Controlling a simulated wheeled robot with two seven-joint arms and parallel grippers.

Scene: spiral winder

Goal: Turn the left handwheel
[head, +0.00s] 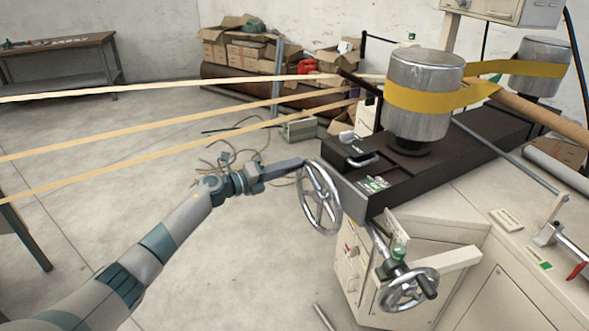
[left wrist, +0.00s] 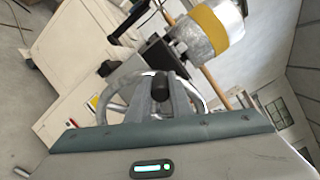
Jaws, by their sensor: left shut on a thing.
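The left handwheel (head: 321,197) is a spoked metal wheel on the near left end of the dark machine bed. My left gripper (head: 301,163) reaches in from the left at the upper left of its rim. In the left wrist view, the gripper fingers (left wrist: 161,98) are shut around the black handle knob (left wrist: 161,80), with the wheel's rim (left wrist: 197,94) curving behind. The fingers hide part of the knob and wheel. My right gripper is not in view.
A second handwheel (head: 408,290) sits lower right on the pale cabinet. A metal drum (head: 424,75) with a yellow band stands on the dark bed (head: 440,165). Tan strips (head: 150,150) stretch across the left. Cables lie on the floor behind my gripper. Open floor (head: 240,270) lies left of the cabinet.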

